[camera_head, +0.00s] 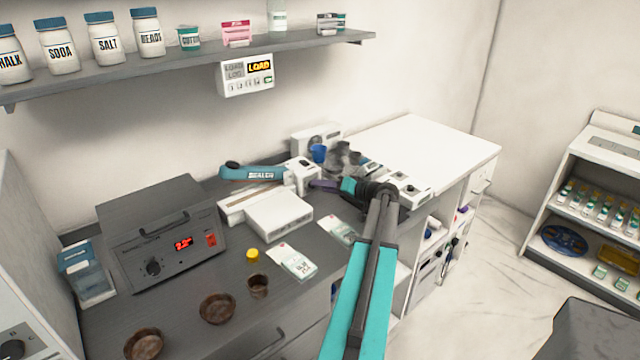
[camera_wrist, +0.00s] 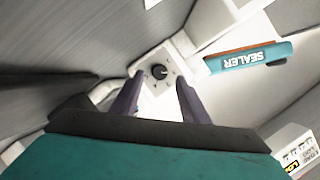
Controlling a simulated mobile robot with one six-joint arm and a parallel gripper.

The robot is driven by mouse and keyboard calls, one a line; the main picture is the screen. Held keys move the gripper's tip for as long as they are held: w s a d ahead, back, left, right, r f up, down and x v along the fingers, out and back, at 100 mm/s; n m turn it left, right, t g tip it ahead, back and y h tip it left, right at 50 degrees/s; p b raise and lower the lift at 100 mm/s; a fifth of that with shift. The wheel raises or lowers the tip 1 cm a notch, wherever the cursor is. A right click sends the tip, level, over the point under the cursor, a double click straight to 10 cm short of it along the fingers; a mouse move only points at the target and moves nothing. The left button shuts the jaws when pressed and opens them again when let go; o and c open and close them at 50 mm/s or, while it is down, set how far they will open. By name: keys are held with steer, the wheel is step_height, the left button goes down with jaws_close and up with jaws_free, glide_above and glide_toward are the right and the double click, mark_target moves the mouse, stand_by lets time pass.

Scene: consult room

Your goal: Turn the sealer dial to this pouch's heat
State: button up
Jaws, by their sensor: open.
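The sealer (camera_head: 278,213) is a white unit on the grey counter with a teal arm marked SEALER (camera_head: 252,173). In the wrist view its small black dial (camera_wrist: 159,72) sits on a white panel with small marks around it; I cannot read them. My gripper (camera_wrist: 158,84) is open, its two purple fingers apart, with the dial showing between and just beyond the tips. I cannot tell any contact. In the head view my gripper (camera_head: 320,184) is at the sealer's right end. A pouch (camera_head: 298,264) with small print lies in front of the sealer; another pouch (camera_head: 338,230) lies right of it.
A dark box with a red display (camera_head: 165,240) stands left. Brown bowls (camera_head: 217,308) and a yellow cap (camera_head: 252,254) lie in front. Blue and grey cups (camera_head: 318,152) crowd behind my gripper. A shelf (camera_head: 200,62) with jars hangs above.

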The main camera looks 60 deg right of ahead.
steer(key=shift+x, duration=1.25)
jaws_close()
steer(key=shift+f, duration=0.15)
steer(key=shift+d+f+m+t+y+b, duration=0.15)
steer(key=shift+m+t+y+b, duration=0.2)
steer(key=shift+m+b, duration=0.85)
steer(key=shift+b, duration=0.15)
jaws_free()
